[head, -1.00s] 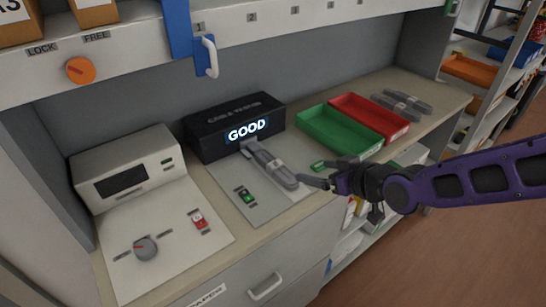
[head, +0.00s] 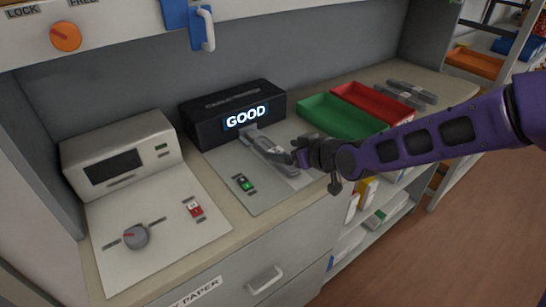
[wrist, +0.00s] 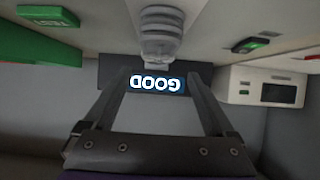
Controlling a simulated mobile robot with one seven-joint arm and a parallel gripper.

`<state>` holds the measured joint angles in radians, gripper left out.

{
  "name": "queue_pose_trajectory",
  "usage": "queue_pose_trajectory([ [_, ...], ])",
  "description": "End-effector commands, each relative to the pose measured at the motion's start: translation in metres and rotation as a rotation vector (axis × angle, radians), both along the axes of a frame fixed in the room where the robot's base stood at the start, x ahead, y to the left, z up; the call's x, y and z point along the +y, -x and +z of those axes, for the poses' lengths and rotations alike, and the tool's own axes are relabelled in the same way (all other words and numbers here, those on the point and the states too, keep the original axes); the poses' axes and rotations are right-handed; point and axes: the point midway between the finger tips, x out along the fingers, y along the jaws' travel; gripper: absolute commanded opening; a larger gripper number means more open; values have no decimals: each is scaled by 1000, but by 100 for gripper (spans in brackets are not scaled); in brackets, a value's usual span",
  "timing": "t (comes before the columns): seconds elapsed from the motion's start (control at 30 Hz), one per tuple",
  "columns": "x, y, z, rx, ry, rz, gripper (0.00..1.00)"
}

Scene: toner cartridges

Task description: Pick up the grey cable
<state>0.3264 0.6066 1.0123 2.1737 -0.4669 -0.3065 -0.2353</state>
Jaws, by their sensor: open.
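A green tray (head: 338,118) and a red tray (head: 372,100) stand to the right, with more grey cables (head: 412,93) behind them. A green button (head: 245,184) is on the panel. A beige device (head: 122,160) stands left. A shelf with a blue holder (head: 187,18) hangs above.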

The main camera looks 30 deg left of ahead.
Motion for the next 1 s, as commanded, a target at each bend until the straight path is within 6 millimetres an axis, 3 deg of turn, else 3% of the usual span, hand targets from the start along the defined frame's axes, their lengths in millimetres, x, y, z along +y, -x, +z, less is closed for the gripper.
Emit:
queue_pose_trajectory([
  [0.23,11,-6,-8,1,0,0,90],
  [0.53,40,-24,-28,0,-1,0,90],
  [0.87,44,-28,-30,0,1,-2,90],
  [1.0,44,-27,-30,0,1,-2,67],
])
